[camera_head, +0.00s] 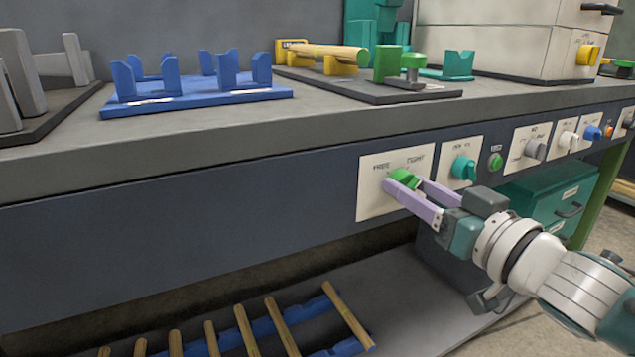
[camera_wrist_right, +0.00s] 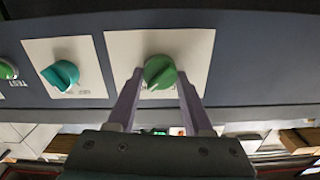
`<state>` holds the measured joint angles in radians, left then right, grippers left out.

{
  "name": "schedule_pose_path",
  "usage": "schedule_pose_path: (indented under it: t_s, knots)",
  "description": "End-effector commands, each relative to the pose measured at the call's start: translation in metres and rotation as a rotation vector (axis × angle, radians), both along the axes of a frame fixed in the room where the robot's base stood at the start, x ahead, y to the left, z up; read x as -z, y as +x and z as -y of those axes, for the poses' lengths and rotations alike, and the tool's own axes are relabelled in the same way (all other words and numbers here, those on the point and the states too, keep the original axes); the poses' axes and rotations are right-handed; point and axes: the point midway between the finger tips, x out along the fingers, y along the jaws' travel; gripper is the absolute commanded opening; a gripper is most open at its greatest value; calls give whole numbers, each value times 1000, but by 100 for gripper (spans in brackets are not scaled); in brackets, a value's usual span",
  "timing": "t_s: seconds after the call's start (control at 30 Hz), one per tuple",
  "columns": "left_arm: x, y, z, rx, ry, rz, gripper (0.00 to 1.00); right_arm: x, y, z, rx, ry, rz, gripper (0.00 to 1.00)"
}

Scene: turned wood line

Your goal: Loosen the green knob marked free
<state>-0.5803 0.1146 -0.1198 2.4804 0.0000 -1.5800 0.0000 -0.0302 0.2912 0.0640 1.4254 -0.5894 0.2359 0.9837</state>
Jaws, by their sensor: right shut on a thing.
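The green knob (camera_head: 404,176) sits on a white plate (camera_head: 370,204) on the dark front panel of the bench. The plate carries the words FREE at left and what looks like TIGHT at right. My right gripper (camera_head: 406,183) has its two lilac fingers on either side of this knob and is shut on it. In the right wrist view the knob (camera_wrist_right: 159,72) stands between the fingertips. Which mark the knob points to is hard to tell, as the fingers cover part of it. My left gripper is not in view.
A teal knob (camera_head: 463,168), a green button (camera_head: 495,161) and a grey knob (camera_head: 535,149) follow to the right on the panel. Blue cradles (camera_head: 200,98) and a dark fixture base (camera_head: 380,92) stand on the bench. Wooden rods (camera_head: 280,322) lie on the shelf below.

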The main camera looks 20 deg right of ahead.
Motion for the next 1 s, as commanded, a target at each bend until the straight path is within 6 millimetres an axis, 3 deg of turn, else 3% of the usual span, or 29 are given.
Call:
schedule_pose_path:
  t_s: [0.03, 0.37, 0.7, 1.0]
  knots:
    - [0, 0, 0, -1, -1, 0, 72, 0, 0, 0, 0, 0, 0, 35]
    - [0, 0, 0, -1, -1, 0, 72, 0, 0, 0, 0, 0, 0, 0]
    - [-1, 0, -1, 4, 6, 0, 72, 0, 0, 0, 0, -41, 3, 0]
    - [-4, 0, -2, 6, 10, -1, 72, 0, 0, -1, 1, -233, 18, 0]
